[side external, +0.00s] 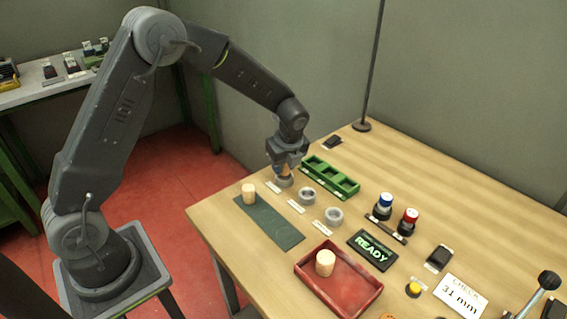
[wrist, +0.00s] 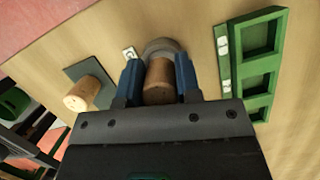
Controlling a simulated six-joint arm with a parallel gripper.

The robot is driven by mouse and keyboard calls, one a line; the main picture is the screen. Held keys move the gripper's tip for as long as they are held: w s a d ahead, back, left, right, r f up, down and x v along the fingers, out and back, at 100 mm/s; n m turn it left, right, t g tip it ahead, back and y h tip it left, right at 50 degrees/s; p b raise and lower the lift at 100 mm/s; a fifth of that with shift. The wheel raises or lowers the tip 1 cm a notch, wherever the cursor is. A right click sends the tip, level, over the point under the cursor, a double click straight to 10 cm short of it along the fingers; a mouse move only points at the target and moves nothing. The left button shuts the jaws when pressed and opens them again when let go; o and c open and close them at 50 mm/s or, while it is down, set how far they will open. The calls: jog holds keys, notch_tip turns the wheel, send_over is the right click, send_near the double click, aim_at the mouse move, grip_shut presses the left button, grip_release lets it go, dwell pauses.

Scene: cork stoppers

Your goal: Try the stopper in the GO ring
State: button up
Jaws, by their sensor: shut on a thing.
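My gripper (side external: 285,172) is shut on a cork stopper, which shows between the blue fingers (wrist: 158,82) in the wrist view as a brown cylinder (wrist: 158,80). It is right over the leftmost grey ring (side external: 284,182), whose rim also shows beyond the stopper in the wrist view (wrist: 164,45). I cannot tell whether the stopper's lower end is inside the ring or just above it. Two more grey rings, a middle one (side external: 307,195) and a right one (side external: 334,216), stand empty. The small labels beside the rings are too small to read.
Another stopper (side external: 249,194) stands on the dark green mat (side external: 272,224). One more (side external: 325,263) is in the red tray (side external: 362,299). A green compartment tray (side external: 330,177) sits close behind the rings. A display (side external: 372,251) reads READY. Blue and red knobs stand at right.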

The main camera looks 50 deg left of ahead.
jog(key=shift+f, duration=0.6)
dwell(0.6)
